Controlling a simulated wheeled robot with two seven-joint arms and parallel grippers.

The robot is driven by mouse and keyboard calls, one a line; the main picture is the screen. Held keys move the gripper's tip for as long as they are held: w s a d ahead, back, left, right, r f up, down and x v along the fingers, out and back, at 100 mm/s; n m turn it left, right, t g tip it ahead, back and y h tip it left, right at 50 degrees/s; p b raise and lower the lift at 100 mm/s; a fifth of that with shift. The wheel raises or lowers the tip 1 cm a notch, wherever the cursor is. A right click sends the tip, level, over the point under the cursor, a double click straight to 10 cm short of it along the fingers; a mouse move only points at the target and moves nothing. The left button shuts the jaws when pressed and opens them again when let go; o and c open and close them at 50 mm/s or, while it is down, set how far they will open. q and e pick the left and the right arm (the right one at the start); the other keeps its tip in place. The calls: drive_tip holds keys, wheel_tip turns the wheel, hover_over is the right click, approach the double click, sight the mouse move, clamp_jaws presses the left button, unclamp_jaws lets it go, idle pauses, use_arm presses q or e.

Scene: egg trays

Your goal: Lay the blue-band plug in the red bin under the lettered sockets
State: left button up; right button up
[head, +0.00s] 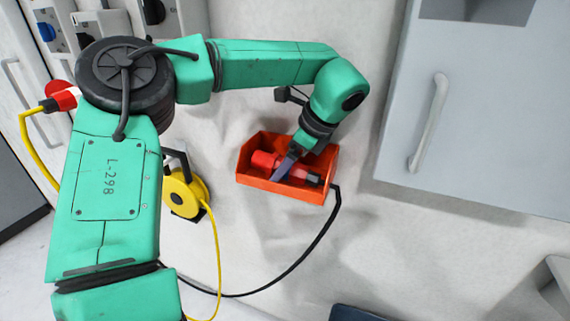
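The red bin (278,189) is an open orange-red box fixed low on the pale wall. A red plug (265,160) with a dark end lies inside it, and a black cable runs out over the bin's right side. My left gripper (284,172) reaches down into the bin across the plug's middle. A bluish strip there could be a finger or a band; I cannot tell which. I cannot tell whether the fingers are shut on the plug. The sockets (47,30) are at the upper left, partly behind my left arm; no letters are readable. My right gripper is not in view.
Another red plug (62,99) on a yellow cable is at the left edge of my arm. A yellow cable reel (185,192) hangs left of the bin. A grey cabinet door with a handle (428,122) stands to the right.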

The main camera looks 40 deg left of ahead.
use_arm(q)
wheel_tip(320, 180, up, 9)
drive_tip(key=shift+r, duration=0.2)
wheel_tip(320, 180, up, 11)
drive_tip(key=p, duration=0.7)
drive_tip(key=shift+f, duration=0.2)
